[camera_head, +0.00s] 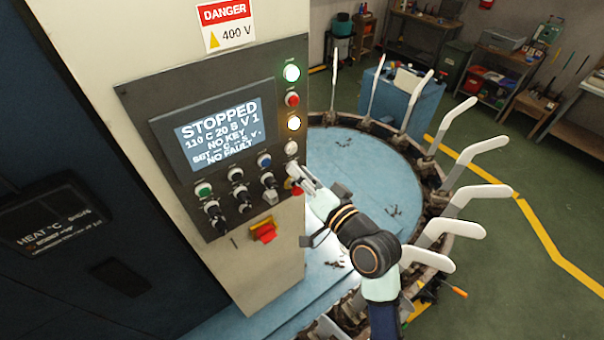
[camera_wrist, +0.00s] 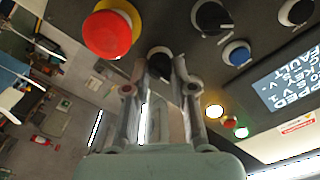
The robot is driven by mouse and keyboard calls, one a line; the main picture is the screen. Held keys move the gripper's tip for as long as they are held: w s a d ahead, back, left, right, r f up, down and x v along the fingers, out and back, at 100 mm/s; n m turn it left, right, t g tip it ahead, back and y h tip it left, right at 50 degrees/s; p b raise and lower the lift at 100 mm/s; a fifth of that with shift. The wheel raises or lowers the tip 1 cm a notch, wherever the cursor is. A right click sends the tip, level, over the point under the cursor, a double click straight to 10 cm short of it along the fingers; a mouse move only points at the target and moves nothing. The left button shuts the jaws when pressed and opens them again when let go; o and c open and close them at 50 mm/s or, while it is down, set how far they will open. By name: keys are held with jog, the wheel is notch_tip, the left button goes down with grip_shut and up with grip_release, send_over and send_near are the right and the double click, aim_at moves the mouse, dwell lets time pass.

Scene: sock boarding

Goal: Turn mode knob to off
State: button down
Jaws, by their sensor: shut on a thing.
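A dark knob (camera_wrist: 159,66) on the control panel sits between the fingertips of my gripper (camera_wrist: 161,76) in the wrist view. The fingers are shut on its sides. In the head view my gripper (camera_head: 297,176) reaches the panel's right edge, below a white round button (camera_head: 291,147), and hides the knob there. The knob's label and its pointer are not readable. The panel screen (camera_head: 218,136) reads STOPPED, NO KEY and NO FAULT.
A red mushroom button (camera_wrist: 108,34) on a yellow ring is close beside my fingers. Other dark knobs (camera_head: 239,191) and a blue button (camera_head: 264,160) lie to the left. A red and yellow switch (camera_head: 264,231) is lower. White sock forms (camera_head: 484,190) ring the blue turntable (camera_head: 385,168).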

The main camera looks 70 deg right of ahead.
jog(key=c, duration=1)
grip_release()
jog(key=shift+o, duration=0.2)
jog(key=v, duration=1.2)
